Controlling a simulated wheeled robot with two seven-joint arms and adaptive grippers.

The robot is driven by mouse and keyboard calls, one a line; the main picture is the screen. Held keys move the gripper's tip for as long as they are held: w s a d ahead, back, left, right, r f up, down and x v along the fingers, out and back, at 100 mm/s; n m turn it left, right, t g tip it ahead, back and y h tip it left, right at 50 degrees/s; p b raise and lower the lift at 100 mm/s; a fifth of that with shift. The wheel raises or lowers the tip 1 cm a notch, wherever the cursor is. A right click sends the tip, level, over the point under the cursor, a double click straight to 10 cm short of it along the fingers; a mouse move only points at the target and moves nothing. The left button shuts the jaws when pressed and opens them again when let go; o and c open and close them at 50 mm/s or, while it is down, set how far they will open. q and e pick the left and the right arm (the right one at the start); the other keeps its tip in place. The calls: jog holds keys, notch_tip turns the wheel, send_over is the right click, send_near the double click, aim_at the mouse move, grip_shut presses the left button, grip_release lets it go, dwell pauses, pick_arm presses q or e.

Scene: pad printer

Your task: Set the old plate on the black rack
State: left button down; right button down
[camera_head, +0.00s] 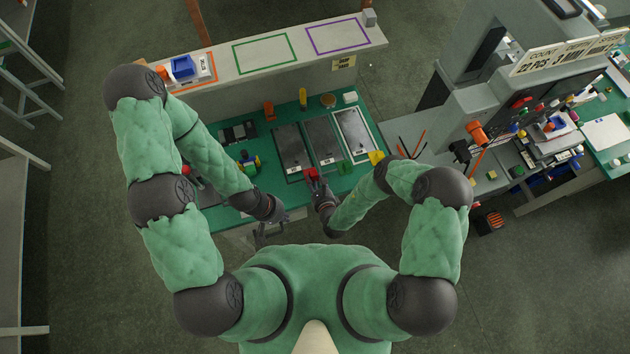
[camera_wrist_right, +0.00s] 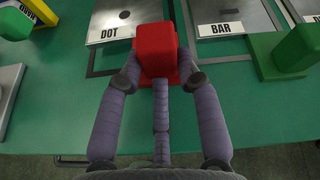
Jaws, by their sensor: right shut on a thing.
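My right gripper (camera_head: 316,185) is shut on a red block (camera_wrist_right: 155,48), a handle-like piece at the near edge of the plate labelled DOT (camera_wrist_right: 122,22); the red block also shows in the head view (camera_head: 312,173). The DOT plate lies on the green bench, the leftmost of three plates (camera_head: 291,147) in the head view. Beside it is the plate labelled BAR (camera_wrist_right: 228,12). I cannot tell which plate is the old one. My left gripper (camera_head: 270,236) is open and empty near the bench's front edge. I cannot make out the black rack for certain.
A green block (camera_wrist_right: 283,52) is by the BAR plate, and a yellow block (camera_head: 376,157) is farther right. A dark panel (camera_head: 238,132) lies at the left. A pale shelf (camera_head: 219,62) with coloured outlines runs behind the bench; the grey machine (camera_head: 459,90) stands to the right.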

jog(key=shift+f+b, duration=0.3)
jog(key=shift+r+p, duration=0.4)
jog(key=shift+r, duration=0.05)
dwell(0.7)
